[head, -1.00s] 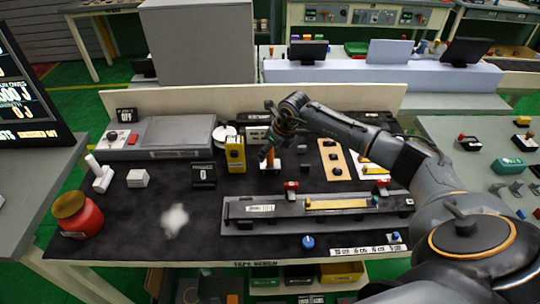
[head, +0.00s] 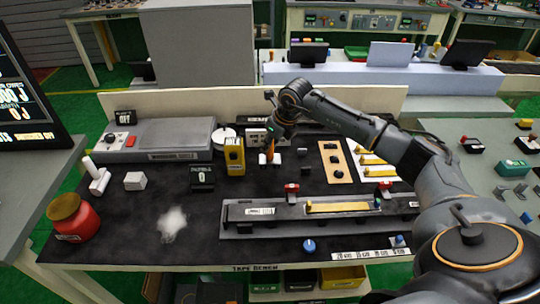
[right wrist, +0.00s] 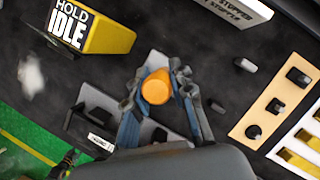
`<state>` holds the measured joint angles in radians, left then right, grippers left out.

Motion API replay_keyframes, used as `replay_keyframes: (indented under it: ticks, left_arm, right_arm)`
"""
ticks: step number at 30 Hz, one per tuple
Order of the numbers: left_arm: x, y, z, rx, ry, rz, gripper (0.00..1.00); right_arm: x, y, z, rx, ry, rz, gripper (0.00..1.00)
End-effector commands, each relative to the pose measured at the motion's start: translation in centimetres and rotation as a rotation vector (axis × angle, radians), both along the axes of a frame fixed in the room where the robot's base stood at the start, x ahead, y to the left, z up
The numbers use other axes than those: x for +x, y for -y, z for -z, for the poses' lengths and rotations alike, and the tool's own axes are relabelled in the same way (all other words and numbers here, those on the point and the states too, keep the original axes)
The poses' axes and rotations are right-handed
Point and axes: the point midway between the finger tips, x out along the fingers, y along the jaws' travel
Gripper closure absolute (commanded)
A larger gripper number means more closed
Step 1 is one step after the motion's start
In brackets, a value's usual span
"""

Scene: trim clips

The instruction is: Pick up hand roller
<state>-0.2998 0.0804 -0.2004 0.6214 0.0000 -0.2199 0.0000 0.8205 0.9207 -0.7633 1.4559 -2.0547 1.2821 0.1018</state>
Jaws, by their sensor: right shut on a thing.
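The hand roller (right wrist: 156,87) shows as a round orange handle end in the right wrist view, between the two fingers. In the head view its orange handle (head: 270,156) is small and partly hidden by the fingers. My right gripper (head: 270,145) is shut on it, near the back middle of the dark bench. In the right wrist view the fingers (right wrist: 157,92) press on both sides of the handle. A pale grey holder (right wrist: 150,115) lies below it. The roller's lower part is hidden, so I cannot tell its clearance. My left gripper is not in view.
A yellow box reading HOLD IDLE (head: 234,156) stands close on the left. A wooden button board (head: 335,163) and yellow strips (head: 377,172) lie to the right. A long fixture (head: 320,213) lies in front.

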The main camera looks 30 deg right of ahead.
Motion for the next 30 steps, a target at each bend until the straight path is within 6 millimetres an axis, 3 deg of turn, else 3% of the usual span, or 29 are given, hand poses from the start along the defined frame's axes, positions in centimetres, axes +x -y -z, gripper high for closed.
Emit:
replay_keyframes:
  ticks: [8,18,24,30]
  left_arm:
    - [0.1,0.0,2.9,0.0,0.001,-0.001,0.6]
    - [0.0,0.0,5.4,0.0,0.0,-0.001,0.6]
    - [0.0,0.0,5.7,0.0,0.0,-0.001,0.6]
    - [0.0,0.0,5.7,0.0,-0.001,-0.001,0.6]
  right_arm:
    - [-5.1,-1.6,-5.7,-0.005,0.005,-0.005,1.0]
    - [-11.6,-3.7,-8.6,-0.004,0.001,-0.002,1.0]
    - [-13.1,-4.3,-9.4,-0.002,-0.002,-0.001,1.0]
    - [-13.3,-4.4,-9.6,-0.001,-0.002,-0.001,1.0]
